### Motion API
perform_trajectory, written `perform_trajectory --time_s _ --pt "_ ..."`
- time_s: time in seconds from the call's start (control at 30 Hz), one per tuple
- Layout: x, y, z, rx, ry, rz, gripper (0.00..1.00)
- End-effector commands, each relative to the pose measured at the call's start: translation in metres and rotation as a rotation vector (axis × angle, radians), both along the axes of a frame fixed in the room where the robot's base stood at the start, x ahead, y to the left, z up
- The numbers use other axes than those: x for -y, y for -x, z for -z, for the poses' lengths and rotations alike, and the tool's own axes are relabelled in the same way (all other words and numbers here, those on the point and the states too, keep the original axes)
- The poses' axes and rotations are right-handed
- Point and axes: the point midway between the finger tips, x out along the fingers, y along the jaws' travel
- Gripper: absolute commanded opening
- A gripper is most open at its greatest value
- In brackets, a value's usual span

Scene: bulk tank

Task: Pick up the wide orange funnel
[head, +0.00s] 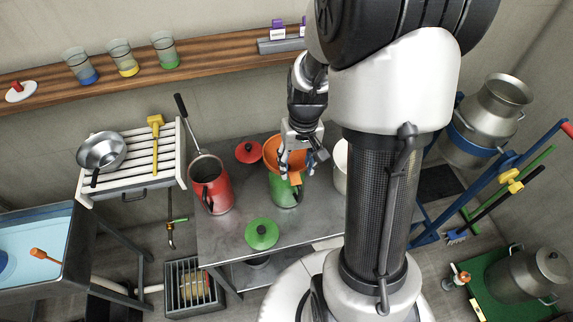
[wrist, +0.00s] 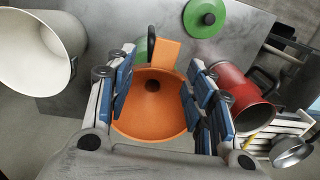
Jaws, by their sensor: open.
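The wide orange funnel (head: 270,152) sits in the mouth of a green jug (head: 284,190) on the metal table. In the wrist view the funnel (wrist: 150,112) shows its round bowl, its dark central hole and a flat orange tab (wrist: 165,52) on the far side. My gripper (head: 296,165) is above the funnel at its right side in the head view. In the wrist view my gripper (wrist: 158,85) is open, with blue-padded fingers on either side of the funnel. I cannot tell whether they touch it. The green jug is mostly hidden under the funnel in the wrist view.
A red jug (head: 211,187) stands left of the green one, and a white container (head: 341,165) stands to the right, partly behind my arm. A red lid (head: 249,152) and a green lid (head: 262,234) lie on the table (head: 225,240). A slatted rack (head: 140,165) is at left.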

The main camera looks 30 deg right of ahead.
Motion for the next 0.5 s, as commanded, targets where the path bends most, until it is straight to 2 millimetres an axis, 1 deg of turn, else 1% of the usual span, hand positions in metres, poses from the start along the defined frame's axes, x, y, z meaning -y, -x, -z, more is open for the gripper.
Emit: perform_trajectory --time_s 0.2,0.3,0.4,0.5 --pt "-0.008 0.007 0.033 -0.005 -0.001 -0.001 0.48" --pt "-0.008 0.006 0.045 -0.004 -0.001 -0.001 0.48" --pt "-0.008 0.005 0.049 0.0 0.0 0.0 0.48" --pt "-0.008 0.005 0.049 0.0 0.0 0.0 0.48"
